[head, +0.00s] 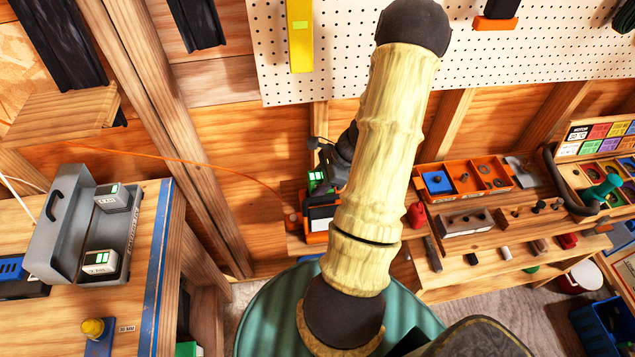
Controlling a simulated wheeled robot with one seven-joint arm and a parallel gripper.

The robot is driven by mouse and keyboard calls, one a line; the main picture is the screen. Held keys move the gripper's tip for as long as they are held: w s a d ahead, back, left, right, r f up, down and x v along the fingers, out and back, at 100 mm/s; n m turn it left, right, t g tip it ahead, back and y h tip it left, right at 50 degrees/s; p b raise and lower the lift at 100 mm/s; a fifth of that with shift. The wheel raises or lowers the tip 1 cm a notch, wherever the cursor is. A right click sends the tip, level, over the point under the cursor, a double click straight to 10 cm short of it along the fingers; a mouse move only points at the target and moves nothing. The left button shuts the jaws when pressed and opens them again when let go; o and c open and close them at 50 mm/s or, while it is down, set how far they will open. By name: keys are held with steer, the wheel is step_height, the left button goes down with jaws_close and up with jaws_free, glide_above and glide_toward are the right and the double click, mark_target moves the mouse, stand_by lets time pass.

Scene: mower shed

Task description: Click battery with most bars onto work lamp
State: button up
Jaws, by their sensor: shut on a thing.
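My gripper (325,158) is dark and partly hidden behind my own pale arm. It is shut on a battery (318,181) with lit green bars, at the back left end of the far bench. The battery is directly above an orange and black unit (319,224), which may be the work lamp; I cannot tell whether they touch or are seated. Two more pale batteries with green bars, an upper one (114,197) and a lower one (100,263), sit in a grey tray (66,215) on the left bench. Their bar counts are too small to compare surely.
An orange cord (205,163) runs from near the unit to the left. On the far bench are an orange divided bin (463,180), a grey block (466,223) and small parts. A yellow knob (93,328) stands on the left bench. A pegboard (350,60) is behind.

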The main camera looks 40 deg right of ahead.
steer(key=shift+s, duration=0.1)
stand_by(0.6)
steer(key=shift+f+b, duration=0.6)
steer(key=shift+f, duration=0.15)
steer(key=o, duration=1.2)
steer(key=shift+r, duration=0.1)
steer(key=shift+d, duration=0.1)
steer(key=b+v, duration=0.1)
steer(key=v, duration=1.6)
steer(key=shift+r, duration=0.15)
